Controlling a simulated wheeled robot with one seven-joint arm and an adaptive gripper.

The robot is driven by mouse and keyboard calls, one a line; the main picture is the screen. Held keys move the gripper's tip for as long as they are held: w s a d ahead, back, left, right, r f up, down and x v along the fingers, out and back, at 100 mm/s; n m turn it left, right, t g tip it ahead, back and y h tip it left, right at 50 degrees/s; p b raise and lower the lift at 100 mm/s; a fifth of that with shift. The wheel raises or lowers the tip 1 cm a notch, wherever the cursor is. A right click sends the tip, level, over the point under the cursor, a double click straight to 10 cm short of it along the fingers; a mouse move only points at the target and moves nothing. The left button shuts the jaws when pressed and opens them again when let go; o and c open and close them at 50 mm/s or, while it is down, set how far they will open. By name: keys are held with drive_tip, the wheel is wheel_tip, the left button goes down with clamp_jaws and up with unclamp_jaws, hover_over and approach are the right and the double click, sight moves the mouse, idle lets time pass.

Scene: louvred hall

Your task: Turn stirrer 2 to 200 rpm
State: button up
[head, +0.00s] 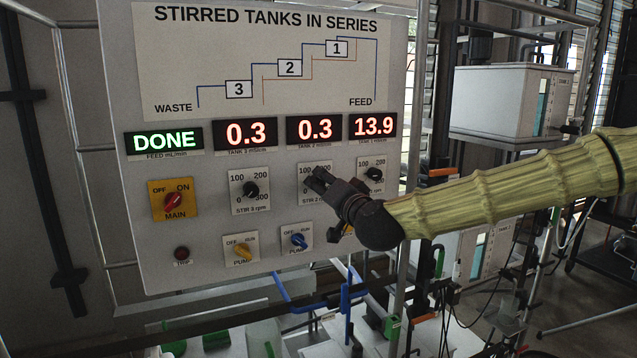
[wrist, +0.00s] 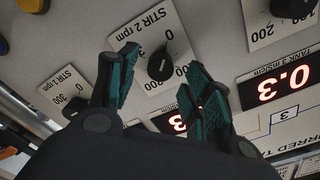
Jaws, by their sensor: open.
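The stirrer 2 dial is a black round knob (wrist: 160,65) on a white plate (head: 305,172) marked 0 to 300 rpm. In the head view my gripper (head: 318,180) covers this knob and much of its plate. In the wrist view, which is turned nearly upside down, my gripper (wrist: 160,66) is open. Its two green-padded fingers are on either side of the knob, with a visible gap at each side. I cannot tell how far the fingertips are from the panel. The knob's pointer setting is not clear.
The stirrer 3 knob (head: 250,189) is left of my gripper, and the stirrer 1 knob (head: 374,174) is close on its right. The blue pump knob (head: 299,240) and yellow pump knob (head: 243,252) sit below. The red main switch (head: 173,201) is far left. Displays (head: 313,130) are above.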

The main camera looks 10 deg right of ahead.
sight(318, 181)
drive_tip(key=shift+w+a, duration=0.2)
drive_tip(key=shift+w, duration=0.85)
drive_tip(key=shift+w, duration=0.1)
drive_tip(key=shift+w+a, duration=0.1)
drive_tip(key=shift+w, duration=0.15)
drive_tip(key=shift+c, duration=0.2)
clamp_jaws()
